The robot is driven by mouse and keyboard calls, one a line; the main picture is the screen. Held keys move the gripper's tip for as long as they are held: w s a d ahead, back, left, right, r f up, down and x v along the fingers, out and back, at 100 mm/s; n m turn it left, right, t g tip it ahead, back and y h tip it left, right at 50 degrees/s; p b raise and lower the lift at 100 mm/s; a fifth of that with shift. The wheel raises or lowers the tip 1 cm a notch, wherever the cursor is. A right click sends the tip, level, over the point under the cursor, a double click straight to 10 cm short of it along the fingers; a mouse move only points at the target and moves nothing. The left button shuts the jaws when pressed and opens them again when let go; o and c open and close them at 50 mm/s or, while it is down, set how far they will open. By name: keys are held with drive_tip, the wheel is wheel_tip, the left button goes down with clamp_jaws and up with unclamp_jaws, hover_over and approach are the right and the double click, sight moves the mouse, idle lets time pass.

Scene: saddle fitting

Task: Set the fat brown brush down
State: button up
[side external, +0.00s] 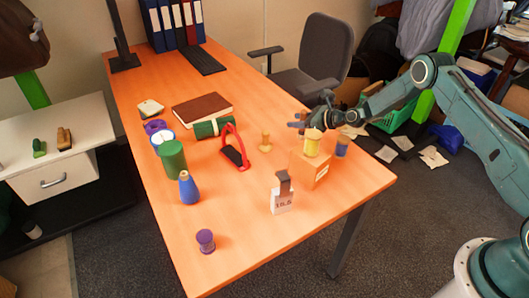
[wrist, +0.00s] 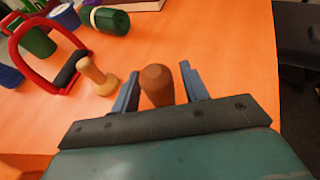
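A brown, round-ended thing, which looks like the fat brown brush (wrist: 157,85), lies between the two blue fingers of my gripper (wrist: 160,80) in the wrist view. A narrow strip of orange shows between it and the right finger, so I cannot tell whether the fingers grip it. Its other end is hidden. In the side view my gripper (side external: 317,120) is above the right part of the orange table (side external: 225,260). It is close over a yellow cylinder (side external: 312,143) standing on a wooden box (side external: 309,170); whether they touch is unclear.
A wooden pawn-shaped piece (side external: 265,142) and a red-framed tool (side external: 236,152) stand left of the box. The table's front middle is clear.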

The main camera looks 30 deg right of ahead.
drive_tip(key=shift+s+d, duration=0.1)
drive_tip(key=shift+s, duration=0.05)
drive_tip(key=v, duration=1.3)
drive_tip(key=shift+s+r, duration=0.2)
idle(0.7)
